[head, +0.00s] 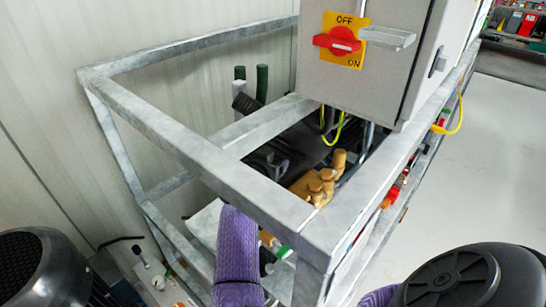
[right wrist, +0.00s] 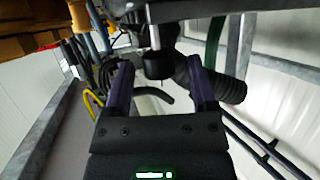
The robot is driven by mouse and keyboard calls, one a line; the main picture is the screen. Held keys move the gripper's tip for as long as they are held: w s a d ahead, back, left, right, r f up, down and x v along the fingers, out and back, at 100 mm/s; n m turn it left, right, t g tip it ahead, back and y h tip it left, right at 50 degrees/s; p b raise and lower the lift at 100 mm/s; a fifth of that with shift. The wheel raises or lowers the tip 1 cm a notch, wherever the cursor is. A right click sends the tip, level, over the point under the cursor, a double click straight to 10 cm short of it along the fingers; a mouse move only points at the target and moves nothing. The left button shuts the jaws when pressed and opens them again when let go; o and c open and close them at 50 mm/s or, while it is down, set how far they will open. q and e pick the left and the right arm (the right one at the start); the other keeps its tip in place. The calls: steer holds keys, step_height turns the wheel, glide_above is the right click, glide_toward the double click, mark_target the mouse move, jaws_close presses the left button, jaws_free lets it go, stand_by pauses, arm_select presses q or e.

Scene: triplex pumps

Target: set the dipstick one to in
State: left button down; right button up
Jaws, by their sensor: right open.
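My right gripper shows in the right wrist view (right wrist: 158,72), its two dark purple fingers spread apart. A black knob (right wrist: 156,64) on a short pale stem, which looks like the dipstick, lies between the fingertips in the picture. A gap shows on both sides of it, and I cannot tell its depth or how far it is seated. In the head view, my purple right arm passes behind the grey frame rail; the gripper is mostly hidden in the dark space there, and I cannot make out the dipstick. My left gripper is not in view.
The galvanized frame (head: 190,140) surrounds the pump space. A grey cabinet with a red switch (head: 338,41) stands above it. Brass fittings (head: 318,186) sit under the near corner. A corrugated black hose (right wrist: 222,86) runs close behind the right finger. Open floor (head: 480,150) lies to the right.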

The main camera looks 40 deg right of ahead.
jaws_close()
stand_by(1.3)
